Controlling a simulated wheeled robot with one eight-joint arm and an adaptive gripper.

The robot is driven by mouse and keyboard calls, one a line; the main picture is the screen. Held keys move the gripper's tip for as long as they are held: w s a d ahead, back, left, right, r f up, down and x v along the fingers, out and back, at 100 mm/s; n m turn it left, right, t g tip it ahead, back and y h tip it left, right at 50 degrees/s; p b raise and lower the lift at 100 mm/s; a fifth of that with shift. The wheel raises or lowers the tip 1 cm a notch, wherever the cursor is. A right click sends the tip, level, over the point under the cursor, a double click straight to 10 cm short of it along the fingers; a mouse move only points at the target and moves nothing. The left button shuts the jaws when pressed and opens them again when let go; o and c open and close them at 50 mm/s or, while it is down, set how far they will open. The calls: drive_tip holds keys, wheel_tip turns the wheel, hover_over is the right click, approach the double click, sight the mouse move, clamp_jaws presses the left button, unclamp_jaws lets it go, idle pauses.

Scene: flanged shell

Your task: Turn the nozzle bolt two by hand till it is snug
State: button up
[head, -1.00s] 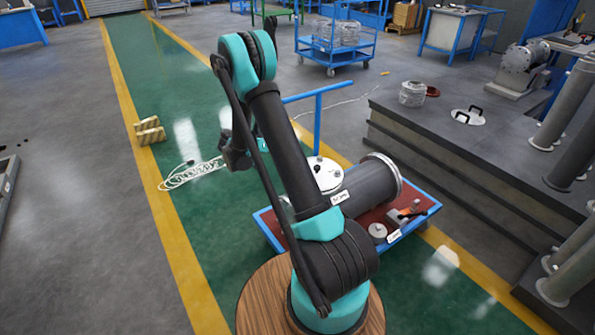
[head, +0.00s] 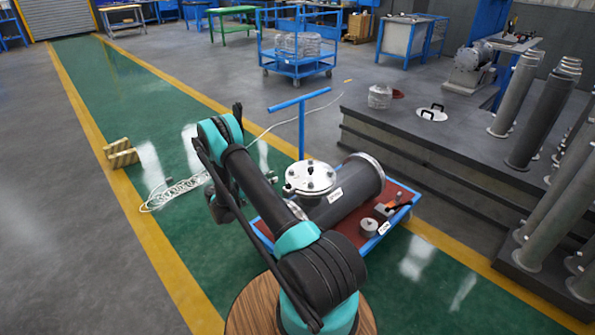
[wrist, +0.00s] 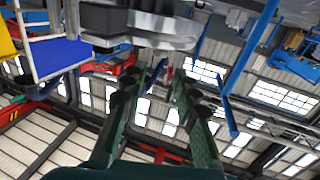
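A dark grey flanged shell (head: 350,196) lies on its side on a red-topped blue cart. Its nozzle carries a round, light metal cover (head: 312,172) with several bolts around the rim; I cannot tell which is bolt two.
The cart (head: 402,214) also holds a small round metal part (head: 369,227) and an orange-and-grey tool (head: 392,206). A blue post with a crossbar (head: 301,128) rises behind the shell. A dark stepped platform (head: 430,145) stands right. White cable (head: 175,190) lies on the green floor.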

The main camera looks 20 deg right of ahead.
sight(298, 172)
drive_tip(key=d, duration=0.4)
drive_tip(key=w+d, duration=0.1)
drive_tip(key=d, duration=0.9)
drive_tip(key=shift+w+d, duration=0.1)
drive_tip(key=shift+w, duration=0.05)
clamp_jaws()
